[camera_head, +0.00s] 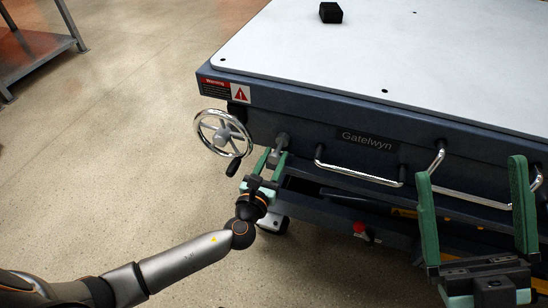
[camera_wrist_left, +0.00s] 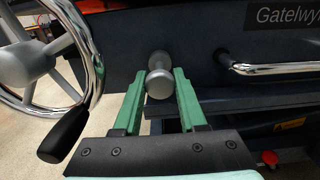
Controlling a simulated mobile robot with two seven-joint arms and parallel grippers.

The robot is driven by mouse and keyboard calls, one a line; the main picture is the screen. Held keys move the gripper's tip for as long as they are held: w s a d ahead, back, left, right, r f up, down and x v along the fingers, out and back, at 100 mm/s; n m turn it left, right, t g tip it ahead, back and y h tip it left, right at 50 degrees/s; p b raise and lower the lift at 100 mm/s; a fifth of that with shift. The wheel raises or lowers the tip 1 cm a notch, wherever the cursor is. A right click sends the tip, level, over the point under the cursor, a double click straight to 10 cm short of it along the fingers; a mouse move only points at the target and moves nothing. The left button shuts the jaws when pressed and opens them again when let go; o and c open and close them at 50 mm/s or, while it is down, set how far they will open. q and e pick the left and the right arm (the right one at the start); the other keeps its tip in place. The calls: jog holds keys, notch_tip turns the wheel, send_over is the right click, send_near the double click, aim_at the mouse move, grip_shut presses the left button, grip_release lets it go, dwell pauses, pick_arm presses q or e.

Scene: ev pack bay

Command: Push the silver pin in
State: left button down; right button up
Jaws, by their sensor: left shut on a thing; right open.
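The silver pin (camera_head: 281,140) sticks out of the dark front side of the bench, between the handwheel and the Gatelwyn label. In the left wrist view the pin (camera_wrist_left: 159,80) shows its round knob end toward me, with a narrower neck and a collar behind it. My left gripper (camera_head: 274,155) is at the pin, with its green fingers on either side of the knob and shut on it. How far the pin sits in its hole is hidden. My right gripper (camera_head: 473,170) is open and empty at the lower right, apart from the bench front.
A chrome handwheel (camera_head: 221,133) with a black knob stands close to the left of the pin. A chrome handle (camera_head: 360,172) runs to its right. A red button (camera_head: 359,228) sits lower down. A black block (camera_head: 331,12) lies on the white top (camera_head: 370,55).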

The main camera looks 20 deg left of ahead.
pick_arm(q)
jog(key=shift+w, duration=1.35)
jog(key=shift+c, duration=2.3)
grip_release()
jog(key=s+p, duration=0.2)
jog(key=s, duration=1)
jog(key=shift+s+a, duration=0.15)
jog(key=shift+s, duration=0.1)
